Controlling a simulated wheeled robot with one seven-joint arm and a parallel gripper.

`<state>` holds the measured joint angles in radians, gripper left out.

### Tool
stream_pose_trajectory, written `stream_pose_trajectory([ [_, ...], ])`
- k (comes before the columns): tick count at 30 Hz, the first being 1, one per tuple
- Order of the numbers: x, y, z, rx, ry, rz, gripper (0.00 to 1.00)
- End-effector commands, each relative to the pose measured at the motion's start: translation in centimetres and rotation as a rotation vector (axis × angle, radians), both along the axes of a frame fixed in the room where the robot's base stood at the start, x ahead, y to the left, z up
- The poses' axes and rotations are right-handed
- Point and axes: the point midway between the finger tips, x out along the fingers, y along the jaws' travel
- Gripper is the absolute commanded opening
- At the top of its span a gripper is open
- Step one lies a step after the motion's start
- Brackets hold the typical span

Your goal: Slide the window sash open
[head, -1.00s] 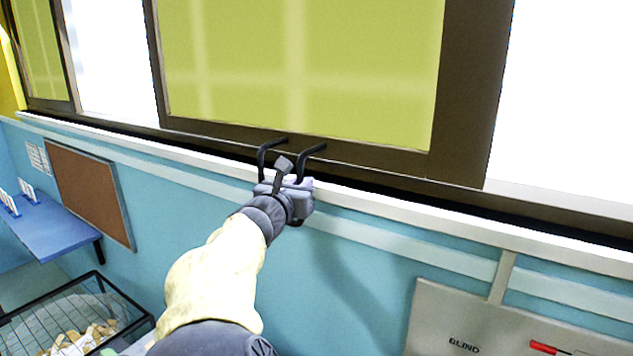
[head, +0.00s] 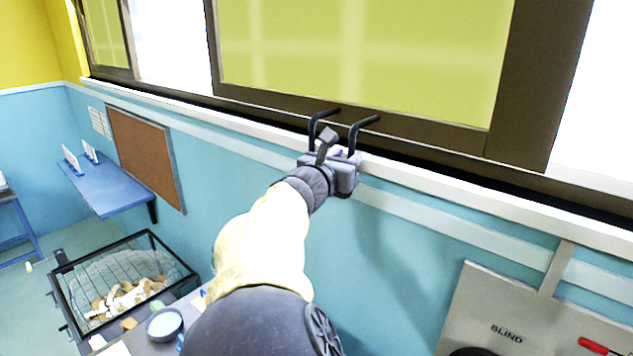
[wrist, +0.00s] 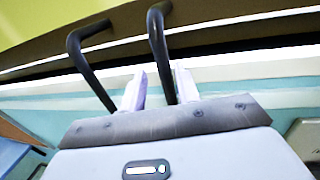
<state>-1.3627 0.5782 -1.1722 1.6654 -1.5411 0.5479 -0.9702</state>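The window sash (head: 360,55) is a brown-framed yellow-green pane. White shows on both sides of it. Two bent black handle bars (head: 351,137) stick out from its lower rail; their lower ends are hidden behind my gripper. My gripper (head: 335,155) is at these bars, below the rail. In the wrist view, its two pale lilac fingers (wrist: 159,88) stand apart. The right bar (wrist: 158,45) passes between them, close to the right finger. The left bar (wrist: 88,68) runs outside the left finger. No firm grip on a bar shows.
A white sill (head: 440,190) runs under the window. Below right is a grey panel (head: 520,300) marked BLIND with a red handle. A cork board (head: 145,155), a blue shelf (head: 108,190) and a wire bin (head: 120,285) are at left.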

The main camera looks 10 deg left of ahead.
Motion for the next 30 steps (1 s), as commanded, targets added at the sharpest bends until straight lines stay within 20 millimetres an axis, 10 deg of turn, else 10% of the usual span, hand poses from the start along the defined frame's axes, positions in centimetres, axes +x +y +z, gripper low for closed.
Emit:
stream_pose_trajectory([
  [30,-13.5,5.8,-0.2,0.003,0.001,0.006,0.32],
])
